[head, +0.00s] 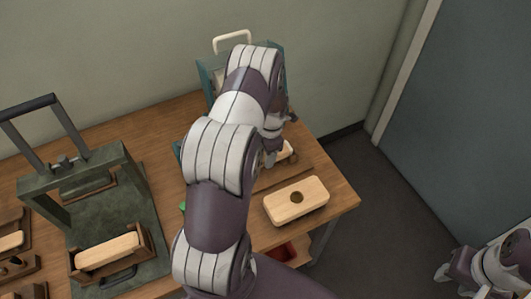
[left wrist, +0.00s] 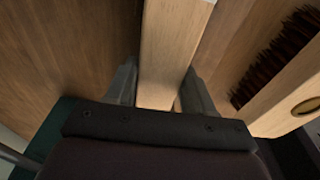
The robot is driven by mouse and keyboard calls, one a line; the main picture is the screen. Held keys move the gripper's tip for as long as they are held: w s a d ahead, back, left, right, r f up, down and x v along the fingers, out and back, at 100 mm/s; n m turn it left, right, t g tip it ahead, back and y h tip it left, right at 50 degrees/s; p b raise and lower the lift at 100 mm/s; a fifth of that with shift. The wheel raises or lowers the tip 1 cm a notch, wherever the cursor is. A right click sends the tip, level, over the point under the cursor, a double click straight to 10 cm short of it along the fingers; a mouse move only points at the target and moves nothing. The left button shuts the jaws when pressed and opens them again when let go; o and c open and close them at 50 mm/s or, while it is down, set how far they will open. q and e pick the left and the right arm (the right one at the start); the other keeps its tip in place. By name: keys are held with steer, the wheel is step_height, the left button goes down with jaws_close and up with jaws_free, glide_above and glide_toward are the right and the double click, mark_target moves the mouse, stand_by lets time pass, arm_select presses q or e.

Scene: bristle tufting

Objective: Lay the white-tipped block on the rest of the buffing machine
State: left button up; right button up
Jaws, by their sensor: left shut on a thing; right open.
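My left gripper (head: 274,158) is shut on a pale wooden block (head: 287,152), partly hidden by my arm in the head view. In the left wrist view the block (left wrist: 172,40) runs lengthwise away between the two fingers (left wrist: 160,85), with a whitish patch at its far end on the top edge. The block is above or close to the wooden table; contact cannot be told. A teal machine (head: 205,78) with a white handle stands at the back, mostly behind my arm; its rest is not visible. My right gripper (head: 447,276) is open and empty at the lower right, off the table.
A pale block with a round hole (head: 297,201) lies near the table's right edge; dark bristles (left wrist: 278,60) show beside it in the left wrist view. A green press (head: 130,225) holding a pale block (head: 107,250) stands at the left. A red bin (head: 283,252) is below the table's front.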

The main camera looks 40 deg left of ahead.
arm_select(q)
steer(key=shift+f, duration=0.15)
steer(key=o, duration=1.6)
steer(key=shift+c, duration=0.2)
steer(key=shift+w+d+r+p, duration=0.15)
steer(key=shift+r+p, duration=0.7)
steer(key=shift+r, duration=0.5)
steer(key=shift+w+r+p, duration=0.1)
steer(key=shift+r+p, duration=0.7)
steer(key=shift+r, duration=0.55)
steer(key=shift+w+d+r+p, duration=0.15)
steer(key=shift+r+p, duration=0.7)
steer(key=shift+r, duration=0.5)
steer(key=shift+a, duration=0.1)
steer(key=shift+f, duration=0.1)
